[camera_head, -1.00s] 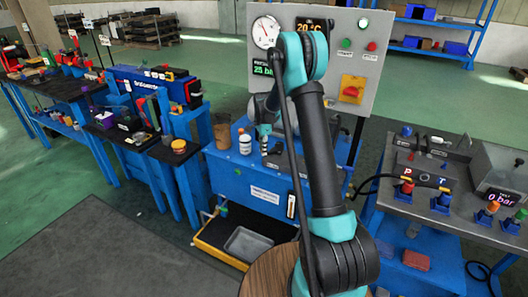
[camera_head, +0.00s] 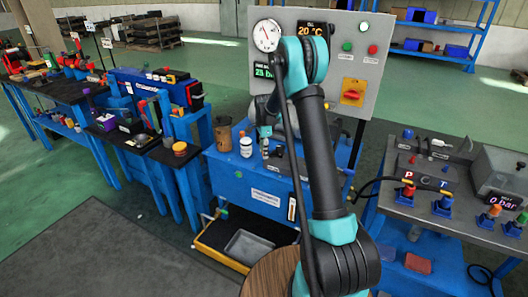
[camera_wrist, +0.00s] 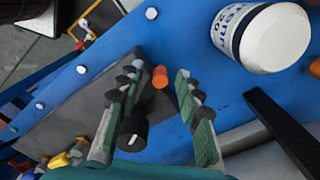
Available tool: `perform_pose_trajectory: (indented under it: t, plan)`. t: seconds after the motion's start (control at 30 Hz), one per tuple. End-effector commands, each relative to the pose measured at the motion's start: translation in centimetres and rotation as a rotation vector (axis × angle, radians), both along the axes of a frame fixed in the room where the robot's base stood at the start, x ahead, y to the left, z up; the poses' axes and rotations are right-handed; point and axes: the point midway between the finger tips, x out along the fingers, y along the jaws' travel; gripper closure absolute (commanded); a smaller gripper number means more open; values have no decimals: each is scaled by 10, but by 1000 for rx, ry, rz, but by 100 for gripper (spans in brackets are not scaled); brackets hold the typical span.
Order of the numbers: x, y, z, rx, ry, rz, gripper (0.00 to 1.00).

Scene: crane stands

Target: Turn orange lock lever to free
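In the wrist view, a small orange round-ended part (camera_wrist: 160,77), which looks like the lock lever's end, shows between my fingertips. A gap shows on either side of it. My gripper (camera_wrist: 153,84) is open, with its two dark padded fingers apart. It also shows in the head view (camera_head: 265,143), low over the blue bench, partly hidden by my arm. A black knob with a white mark (camera_wrist: 132,133) shows beside the left finger.
A white bottle (camera_wrist: 262,36) stands close to the right finger; it also shows in the head view (camera_head: 246,146). A gauge panel (camera_head: 330,60) rises behind. A dark bar (camera_wrist: 281,132) lies at the right of the wrist view.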

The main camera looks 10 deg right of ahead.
Motion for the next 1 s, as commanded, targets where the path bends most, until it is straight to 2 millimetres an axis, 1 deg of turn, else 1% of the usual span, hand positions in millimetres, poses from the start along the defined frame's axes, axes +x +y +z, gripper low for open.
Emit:
perform_pose_trajectory:
  t: [0.23, 0.37, 0.47, 0.7, 0.8, 0.9, 1.0]
  plan:
    - [0, 0, 1, 0, 0, 0, 64]
    - [0, 0, 10, 0, 0, 0, 64]
    - [0, 0, 26, 0, 0, 0, 64]
    - [0, 0, 75, 0, 0, 0, 64]
    - [0, 0, 93, 0, 0, 0, 64]
    - [0, 0, 106, 0, 0, 0, 64]
    - [0, 0, 115, 0, 0, 0, 64]
